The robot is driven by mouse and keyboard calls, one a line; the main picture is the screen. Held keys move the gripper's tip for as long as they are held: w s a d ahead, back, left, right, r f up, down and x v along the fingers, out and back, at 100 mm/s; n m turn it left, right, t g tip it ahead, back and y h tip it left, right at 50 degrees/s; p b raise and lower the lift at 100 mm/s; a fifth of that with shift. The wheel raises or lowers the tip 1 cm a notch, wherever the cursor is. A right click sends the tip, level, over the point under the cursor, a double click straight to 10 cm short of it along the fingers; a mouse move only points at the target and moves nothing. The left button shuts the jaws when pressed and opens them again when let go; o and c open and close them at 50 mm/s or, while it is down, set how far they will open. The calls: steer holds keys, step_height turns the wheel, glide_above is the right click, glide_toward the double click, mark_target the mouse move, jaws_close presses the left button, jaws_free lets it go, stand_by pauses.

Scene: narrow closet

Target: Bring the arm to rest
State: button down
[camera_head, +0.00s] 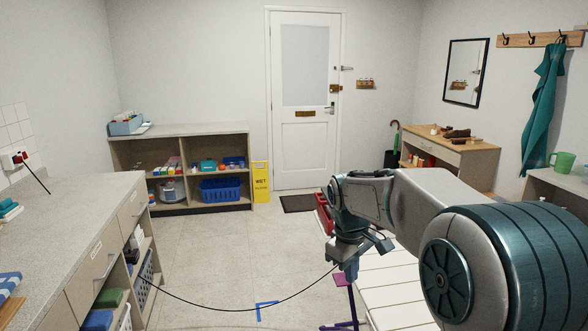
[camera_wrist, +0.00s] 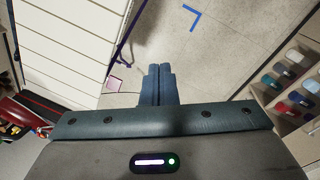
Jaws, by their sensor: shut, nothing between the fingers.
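My arm reaches forward from the lower right in the head view, with the wrist bent downward. My gripper (camera_head: 351,272) points down over the floor beside the white slatted bench (camera_head: 392,285). In the wrist view the two blue fingers of my gripper (camera_wrist: 158,72) lie together, with nothing between them. Floor shows beyond the fingertips. The wrist view does not show the fingers touching anything.
A grey counter (camera_head: 60,225) runs along the left. A black cable (camera_head: 230,309) hangs across the aisle from its shelves toward my gripper. Blue tape (camera_head: 262,307) marks the floor. A yellow wet-floor sign (camera_head: 261,182) stands by the far shelf. The middle floor is mostly clear.

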steer(key=s+d+f+m+t+y, duration=0.1)
steer(key=s+m, duration=0.7)
steer(key=s, duration=1.5)
steer(key=shift+s+d+f+t, duration=0.3)
steer(key=shift+d+f+t, duration=0.25)
steer(key=shift+f, duration=0.25)
